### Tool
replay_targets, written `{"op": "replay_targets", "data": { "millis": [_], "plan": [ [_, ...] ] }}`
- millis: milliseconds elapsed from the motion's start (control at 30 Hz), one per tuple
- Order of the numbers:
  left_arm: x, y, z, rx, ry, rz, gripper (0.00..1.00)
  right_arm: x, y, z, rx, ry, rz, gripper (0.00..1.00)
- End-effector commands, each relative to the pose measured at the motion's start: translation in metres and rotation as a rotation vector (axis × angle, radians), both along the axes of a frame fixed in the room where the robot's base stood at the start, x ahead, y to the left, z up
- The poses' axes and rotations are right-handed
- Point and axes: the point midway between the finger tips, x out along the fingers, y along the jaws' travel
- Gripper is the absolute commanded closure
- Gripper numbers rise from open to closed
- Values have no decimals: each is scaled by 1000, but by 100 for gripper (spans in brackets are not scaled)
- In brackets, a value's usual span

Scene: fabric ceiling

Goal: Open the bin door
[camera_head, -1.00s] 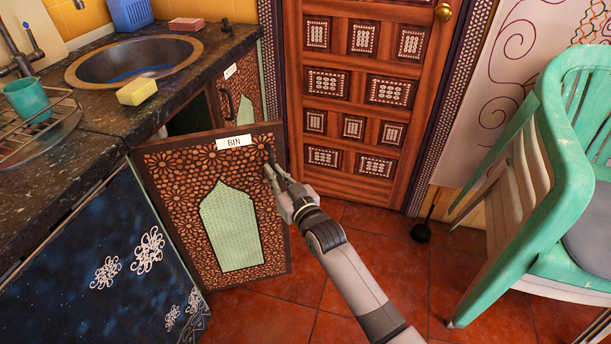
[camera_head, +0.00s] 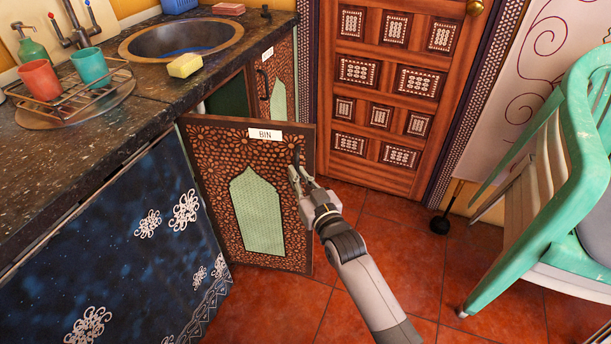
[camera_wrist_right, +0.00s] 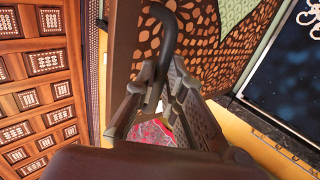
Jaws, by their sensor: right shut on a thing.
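The bin door (camera_head: 218,172) is a patterned brown cabinet door with a green arched panel and a white BIN label (camera_head: 265,135). It stands swung out from the cabinet under the counter, with a dark opening behind its top edge. My right gripper (camera_head: 303,180) is at the door's dark handle, near its right edge. In the right wrist view the black curved handle (camera_wrist_right: 168,35) runs down between the fingers of the right gripper (camera_wrist_right: 160,108), which are shut on it. The door face (camera_wrist_right: 225,55) fills the upper right there. My left gripper is in no view.
A round sink (camera_head: 180,38) and a yellow sponge (camera_head: 185,66) are on the dark counter. A rack with two cups (camera_head: 75,95) stands at left. A wooden door (camera_head: 385,90) is behind, and a green chair (camera_head: 560,190) stands at right. Red tiled floor (camera_head: 420,270) is clear between.

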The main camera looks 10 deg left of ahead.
Motion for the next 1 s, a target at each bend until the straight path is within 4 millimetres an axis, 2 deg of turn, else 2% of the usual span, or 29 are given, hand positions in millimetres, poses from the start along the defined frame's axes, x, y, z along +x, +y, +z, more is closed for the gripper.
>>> {"op": "replay_targets", "data": {
  "millis": [33,133,167,433,767,867,1000],
  "plan": [
    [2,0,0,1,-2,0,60,-5,12,4,10,-3,18,100],
    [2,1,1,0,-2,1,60,-5,12,5,10,-3,18,100],
    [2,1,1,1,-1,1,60,-5,12,5,10,-3,18,88],
    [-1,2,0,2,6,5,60,-5,11,4,7,-3,17,70],
    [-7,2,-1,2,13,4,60,-7,6,1,4,-1,12,70],
    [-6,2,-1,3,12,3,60,-16,-1,1,4,-1,12,70],
    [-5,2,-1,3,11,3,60,-39,-14,0,4,0,13,70]
  ]
}}
